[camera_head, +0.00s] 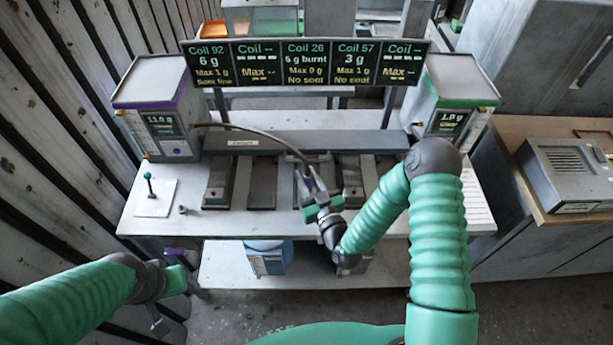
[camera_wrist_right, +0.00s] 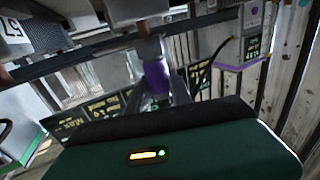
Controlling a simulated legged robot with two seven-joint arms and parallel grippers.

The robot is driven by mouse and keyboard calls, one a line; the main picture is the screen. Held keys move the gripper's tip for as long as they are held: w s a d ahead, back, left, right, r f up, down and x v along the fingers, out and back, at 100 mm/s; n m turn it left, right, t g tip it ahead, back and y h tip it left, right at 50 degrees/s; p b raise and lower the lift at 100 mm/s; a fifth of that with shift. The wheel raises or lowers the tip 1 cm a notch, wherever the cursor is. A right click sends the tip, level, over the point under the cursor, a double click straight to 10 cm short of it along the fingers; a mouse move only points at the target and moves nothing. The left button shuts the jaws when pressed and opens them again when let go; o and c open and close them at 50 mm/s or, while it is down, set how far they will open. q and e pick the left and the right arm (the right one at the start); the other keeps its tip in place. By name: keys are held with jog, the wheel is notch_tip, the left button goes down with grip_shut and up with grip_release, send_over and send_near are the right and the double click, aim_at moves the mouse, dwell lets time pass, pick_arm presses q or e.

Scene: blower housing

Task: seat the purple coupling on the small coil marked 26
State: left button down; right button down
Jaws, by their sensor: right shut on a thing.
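The purple coupling (camera_wrist_right: 157,78) shows in the right wrist view, upright under a brownish stub with a grey block above. In the head view it is at the end of a dark hose (camera_head: 262,133), at my right gripper (camera_head: 311,192). My right gripper is shut on the coupling, at the front of the middle bay of the coil row. The coil marked 26 is mostly hidden behind the gripper; its number is not readable. I cannot tell whether coupling and coil touch. My left gripper (camera_head: 172,281) is low at the left, away from the bench; its jaws are unclear.
A display board (camera_head: 306,63) lists Coil 26 in its middle panel. A purple-trimmed box (camera_head: 160,105) feeds the hose; a green-trimmed box (camera_head: 455,95) stands right. Dark coil blocks (camera_head: 262,185) flank the middle bay. A small lever (camera_head: 150,186) stands on the bench's left.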

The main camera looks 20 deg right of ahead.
jog(key=shift+f+b, duration=0.6)
jog(key=shift+f, duration=0.15)
jog(key=c, duration=1.1)
grip_release()
